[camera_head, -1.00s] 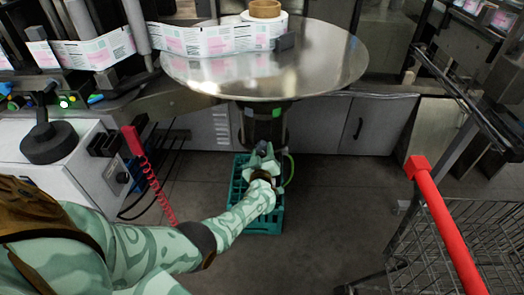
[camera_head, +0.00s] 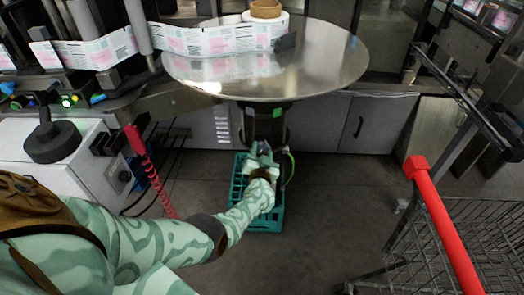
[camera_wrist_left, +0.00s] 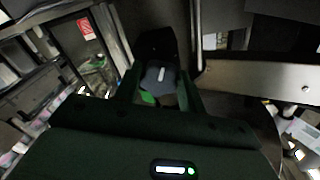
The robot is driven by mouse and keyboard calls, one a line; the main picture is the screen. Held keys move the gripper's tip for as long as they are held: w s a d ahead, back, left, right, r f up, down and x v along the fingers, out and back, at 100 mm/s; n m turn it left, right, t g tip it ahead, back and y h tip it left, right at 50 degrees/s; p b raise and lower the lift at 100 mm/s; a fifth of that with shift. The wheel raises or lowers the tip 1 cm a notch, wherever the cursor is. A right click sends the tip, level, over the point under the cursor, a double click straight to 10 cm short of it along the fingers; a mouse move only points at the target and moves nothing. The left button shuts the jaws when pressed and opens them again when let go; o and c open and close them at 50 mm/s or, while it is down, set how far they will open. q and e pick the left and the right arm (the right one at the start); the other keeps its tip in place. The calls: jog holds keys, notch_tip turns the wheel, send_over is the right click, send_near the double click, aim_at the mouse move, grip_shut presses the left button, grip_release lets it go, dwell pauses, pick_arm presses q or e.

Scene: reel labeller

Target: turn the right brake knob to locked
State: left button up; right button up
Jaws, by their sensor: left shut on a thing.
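My left gripper (camera_head: 262,150) is under the front edge of the round metal turntable (camera_head: 320,62), in front of its dark column. In the left wrist view the right brake knob (camera_wrist_left: 161,76), dark grey with a white pointer line, sits between the two fingers of my left gripper (camera_wrist_left: 160,88), which is shut on it. The white line points nearly straight up in that view, with a slight tilt. A green patch (camera_wrist_left: 148,98) shows just below the knob. In the head view the knob is hidden by the gripper. My right gripper is not in view.
A teal crate (camera_head: 238,190) stands on the floor below my left gripper. A wire cart with a red handle (camera_head: 440,220) is at the right. A red coiled cable (camera_head: 150,170) hangs at the left. A label reel (camera_head: 265,18) lies on the turntable. Floor between crate and cart is clear.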

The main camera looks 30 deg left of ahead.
pick_arm(q)
jog(key=m, duration=0.7)
dwell(0.7)
jog(key=o, duration=1)
jog(key=shift+c, duration=0.2)
jog(key=shift+s, duration=0.1)
jog(key=shift+s+d+r+p, duration=0.15)
jog(key=shift+s+d+p, duration=0.1)
jog(key=shift+s+p, duration=0.15)
jog(key=p+v, duration=0.5)
jog(key=v, duration=0.6)
jog(key=shift+a, duration=0.1)
